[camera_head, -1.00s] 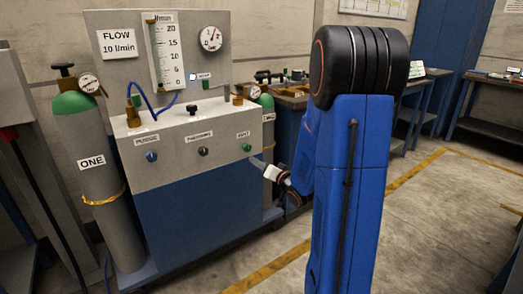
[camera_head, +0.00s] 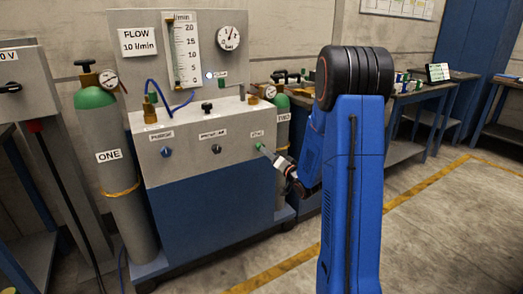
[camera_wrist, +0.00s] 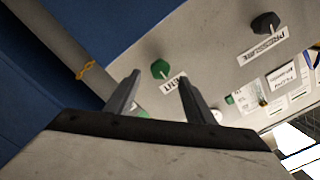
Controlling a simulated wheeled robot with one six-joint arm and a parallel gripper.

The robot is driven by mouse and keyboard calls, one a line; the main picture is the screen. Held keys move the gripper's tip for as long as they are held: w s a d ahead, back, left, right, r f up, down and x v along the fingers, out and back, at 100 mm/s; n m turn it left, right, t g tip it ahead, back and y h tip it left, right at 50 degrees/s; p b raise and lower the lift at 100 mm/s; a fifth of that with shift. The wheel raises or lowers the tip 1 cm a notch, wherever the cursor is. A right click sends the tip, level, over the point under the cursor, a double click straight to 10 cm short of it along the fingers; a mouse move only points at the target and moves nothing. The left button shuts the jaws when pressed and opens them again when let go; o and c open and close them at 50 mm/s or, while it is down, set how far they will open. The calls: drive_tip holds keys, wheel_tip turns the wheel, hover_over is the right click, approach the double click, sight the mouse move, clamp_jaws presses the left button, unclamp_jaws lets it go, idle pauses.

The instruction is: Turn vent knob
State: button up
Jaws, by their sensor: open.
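The green vent knob (camera_head: 258,146) is at the right end of the knob row on the grey panel's front face, under a label. In the wrist view the green knob (camera_wrist: 160,68) appears just beyond my fingertips, roughly between them, with the upside-down label close by. My gripper (camera_head: 266,151) points at the knob from the lower right. In the wrist view my gripper (camera_wrist: 160,78) is open and its jaws are empty. I cannot tell whether a fingertip touches the knob.
The black pressure knob (camera_head: 216,149) and blue purge knob (camera_head: 166,152) sit left along the panel. Gas cylinder ONE (camera_head: 110,170) stands at left. Cylinder TWO (camera_head: 283,125) stands close behind my gripper. The floor at right is open.

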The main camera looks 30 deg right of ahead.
drive_tip(key=w, duration=0.7)
drive_tip(key=shift+w+a, duration=0.2)
drive_tip(key=shift+w, duration=0.1)
drive_tip(key=c, duration=1.1)
